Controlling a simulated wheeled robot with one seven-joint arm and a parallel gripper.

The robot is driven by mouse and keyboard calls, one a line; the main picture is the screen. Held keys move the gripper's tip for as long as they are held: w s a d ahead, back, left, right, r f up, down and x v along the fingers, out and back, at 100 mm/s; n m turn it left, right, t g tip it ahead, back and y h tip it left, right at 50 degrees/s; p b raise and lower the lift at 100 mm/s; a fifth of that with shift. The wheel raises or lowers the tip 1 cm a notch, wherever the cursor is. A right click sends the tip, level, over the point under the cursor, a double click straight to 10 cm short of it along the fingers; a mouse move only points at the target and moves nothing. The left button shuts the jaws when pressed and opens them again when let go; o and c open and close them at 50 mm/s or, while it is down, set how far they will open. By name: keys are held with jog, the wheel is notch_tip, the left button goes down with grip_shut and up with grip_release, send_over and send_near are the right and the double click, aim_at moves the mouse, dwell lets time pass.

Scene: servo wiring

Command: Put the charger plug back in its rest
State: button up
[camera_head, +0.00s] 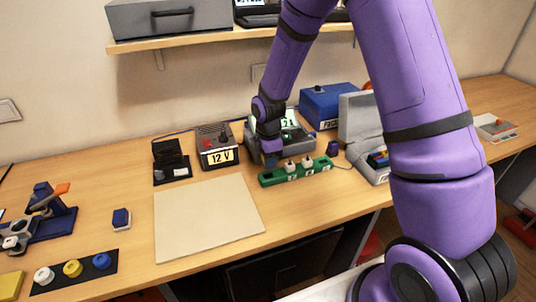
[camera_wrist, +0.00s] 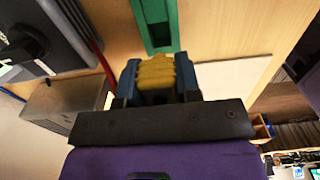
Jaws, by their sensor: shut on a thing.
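My gripper (camera_wrist: 158,82) is shut on a yellow ribbed piece, which I take to be the charger plug (camera_wrist: 157,72), held between its two blue fingers. In the head view my gripper (camera_head: 270,160) is low over the left end of a green strip (camera_head: 297,178), and the plug is hidden there.
A 12 V box (camera_head: 218,150) stands left of my gripper, and a grey device (camera_head: 297,140) stands behind it. A small dark block (camera_head: 332,147) and an open grey case (camera_head: 358,118) are to the right. A bare beige mat (camera_head: 208,215) lies in front left.

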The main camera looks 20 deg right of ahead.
jog(key=shift+f, duration=1.75)
jog(key=shift+f, duration=0.75)
dwell(0.6)
jog(key=shift+r, duration=0.2)
jog(key=shift+r, duration=0.3)
jog(key=shift+f, duration=0.5)
dwell(1.7)
jog(key=shift+r, duration=0.1)
jog(key=shift+r, duration=0.4)
jog(key=shift+s, duration=0.1)
dwell(1.6)
